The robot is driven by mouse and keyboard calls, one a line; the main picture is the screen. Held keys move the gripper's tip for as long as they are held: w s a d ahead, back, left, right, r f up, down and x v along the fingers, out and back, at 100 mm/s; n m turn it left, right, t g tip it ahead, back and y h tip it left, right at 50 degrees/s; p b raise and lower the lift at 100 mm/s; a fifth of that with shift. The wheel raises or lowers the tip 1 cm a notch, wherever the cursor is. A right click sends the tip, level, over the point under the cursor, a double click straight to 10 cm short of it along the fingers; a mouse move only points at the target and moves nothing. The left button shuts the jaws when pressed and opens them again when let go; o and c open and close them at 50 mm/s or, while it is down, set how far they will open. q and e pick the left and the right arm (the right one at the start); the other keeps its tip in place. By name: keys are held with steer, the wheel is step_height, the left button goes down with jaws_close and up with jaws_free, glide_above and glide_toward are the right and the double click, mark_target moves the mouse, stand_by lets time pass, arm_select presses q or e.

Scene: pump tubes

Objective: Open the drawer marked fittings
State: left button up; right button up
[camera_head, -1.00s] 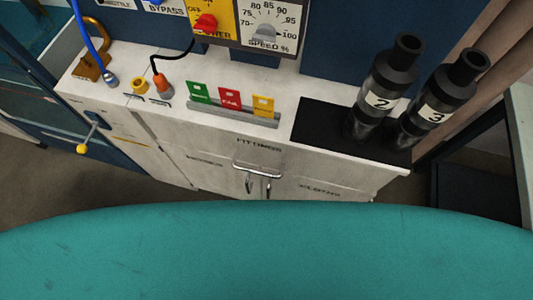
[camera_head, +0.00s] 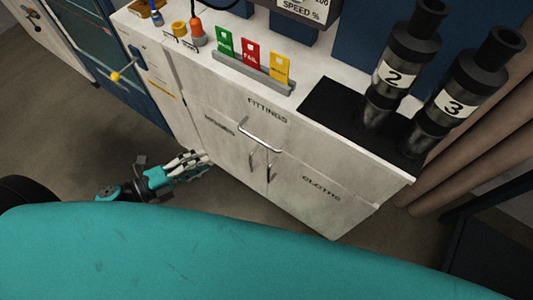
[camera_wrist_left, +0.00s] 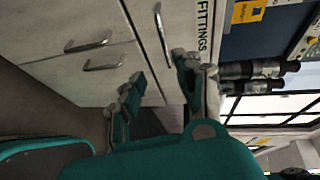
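The drawer marked FITTINGS (camera_head: 225,110) is the top front of the white cabinet and looks shut. Its silver bar handle (camera_head: 262,135) is below the label. In the left wrist view the handle (camera_wrist_left: 162,35) runs beside the FITTINGS lettering, with the picture turned sideways. My left gripper (camera_head: 195,162) is low, left of the cabinet front and apart from the handle. In the left wrist view its fingers (camera_wrist_left: 158,88) are spread with an empty gap, and the handle lies beyond them. My right gripper is in neither view.
Two doors below the drawer, the right one marked CLOTHS (camera_head: 322,189), have upright handles (camera_head: 252,164). On top are colored cards in a rack (camera_head: 240,72) and black tubes 2 (camera_head: 400,65) and 3 (camera_head: 465,90).

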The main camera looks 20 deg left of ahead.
arm_select(q)
steer(key=b, duration=0.1)
glide_toward(258, 140)
steer(key=shift+m+h, duration=0.3)
steer(key=x, duration=1)
steer(key=shift+w+a+f, duration=0.15)
steer(key=shift+w+f, duration=0.15)
steer(key=shift+f, duration=0.1)
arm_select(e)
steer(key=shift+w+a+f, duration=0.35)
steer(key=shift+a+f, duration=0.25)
arm_select(q)
steer(key=c, duration=0.6)
jaws_close()
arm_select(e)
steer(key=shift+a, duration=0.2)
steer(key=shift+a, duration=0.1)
